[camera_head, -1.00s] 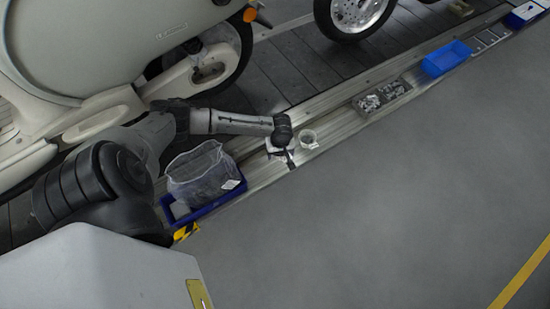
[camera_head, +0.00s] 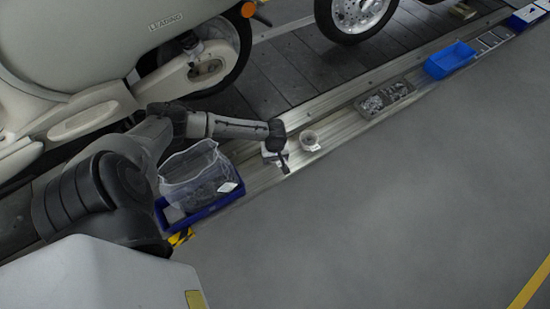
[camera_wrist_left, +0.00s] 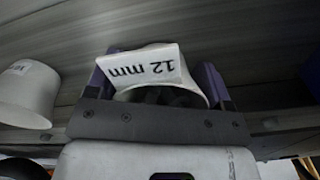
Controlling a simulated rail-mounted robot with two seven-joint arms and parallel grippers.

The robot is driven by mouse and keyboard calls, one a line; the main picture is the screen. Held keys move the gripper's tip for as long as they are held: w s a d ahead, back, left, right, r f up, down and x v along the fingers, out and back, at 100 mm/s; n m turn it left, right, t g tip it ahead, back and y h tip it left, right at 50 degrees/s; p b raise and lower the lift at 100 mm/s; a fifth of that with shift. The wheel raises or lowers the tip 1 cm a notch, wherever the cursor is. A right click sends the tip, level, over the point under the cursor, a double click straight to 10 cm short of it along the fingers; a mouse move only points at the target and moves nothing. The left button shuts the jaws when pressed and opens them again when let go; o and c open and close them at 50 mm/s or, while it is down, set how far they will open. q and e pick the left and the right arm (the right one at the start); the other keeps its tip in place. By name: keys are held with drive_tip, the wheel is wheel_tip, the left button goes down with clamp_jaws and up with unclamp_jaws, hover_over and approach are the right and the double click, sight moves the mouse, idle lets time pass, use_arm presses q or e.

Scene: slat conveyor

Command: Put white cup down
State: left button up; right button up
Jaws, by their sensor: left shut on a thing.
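My left gripper (camera_head: 279,157) is shut on a white cup (camera_head: 269,150) over the metal rail ledge beside the conveyor. In the left wrist view the gripper (camera_wrist_left: 160,82) has its two fingers on either side of this cup (camera_wrist_left: 199,88). A white label reading "12 mm" (camera_wrist_left: 145,67) is on the cup, upside down in the picture. Dark items show at the cup's mouth. I cannot tell whether the cup's base touches the ledge. A second cup (camera_head: 309,140) stands just to the right on the ledge, and shows at left in the wrist view (camera_wrist_left: 28,92). My right gripper is not in view.
A blue bin (camera_head: 207,208) with a clear bag (camera_head: 190,172) stands left of the held cup. A grey tray of small parts (camera_head: 387,97) and a blue tray (camera_head: 449,60) lie farther right. A scooter (camera_head: 90,60) stands behind. The grey floor in front is clear.

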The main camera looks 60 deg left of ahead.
use_arm(q)
drive_tip(key=o, duration=0.9)
drive_tip(key=shift+f, duration=0.1)
drive_tip(key=shift+r+p, duration=3.65)
drive_tip(key=shift+r, duration=2.5)
